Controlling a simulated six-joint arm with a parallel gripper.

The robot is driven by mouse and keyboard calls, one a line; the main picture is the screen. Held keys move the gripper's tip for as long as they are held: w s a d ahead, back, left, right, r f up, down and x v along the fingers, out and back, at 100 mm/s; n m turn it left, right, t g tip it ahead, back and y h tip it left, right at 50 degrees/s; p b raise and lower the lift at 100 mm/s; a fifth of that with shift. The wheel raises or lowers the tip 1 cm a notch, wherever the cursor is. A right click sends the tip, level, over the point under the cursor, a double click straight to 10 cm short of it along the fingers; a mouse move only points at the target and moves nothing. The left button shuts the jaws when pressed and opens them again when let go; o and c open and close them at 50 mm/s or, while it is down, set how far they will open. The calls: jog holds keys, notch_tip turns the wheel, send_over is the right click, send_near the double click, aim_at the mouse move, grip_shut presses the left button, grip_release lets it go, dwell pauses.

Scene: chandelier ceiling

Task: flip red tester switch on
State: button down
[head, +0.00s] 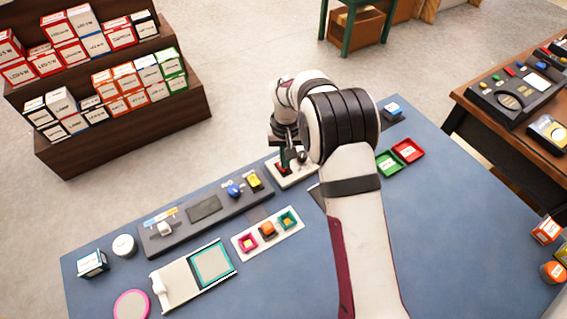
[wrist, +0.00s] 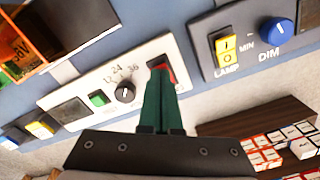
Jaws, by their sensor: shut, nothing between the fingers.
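The white tester panel (wrist: 88,85) fills the middle of the wrist view, with a black knob (wrist: 125,91), a green button (wrist: 98,98) and a dark display. Its red switch (wrist: 160,62) sits at the panel's right end, partly hidden by my fingers. My gripper (wrist: 161,74) is shut and empty, with its green fingertips at the red switch. I cannot tell whether they touch it or which way the switch is tilted. In the head view the tester panel (head: 297,177) lies at the table's far edge, under my gripper (head: 284,165).
The grey panel (head: 205,209) with a yellow lamp switch (wrist: 228,47) and blue dim knob (wrist: 277,32) lies close beside the tester. Green and red trays (head: 407,151) lie right of my arm. A dark shelf of boxes (head: 120,140) stands behind the table.

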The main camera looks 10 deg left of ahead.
jog(key=shift+f, duration=0.4)
notch_tip(320, 180, up, 7)
jog(key=shift+f, duration=0.15)
jog(key=shift+r, duration=0.2)
dwell(0.3)
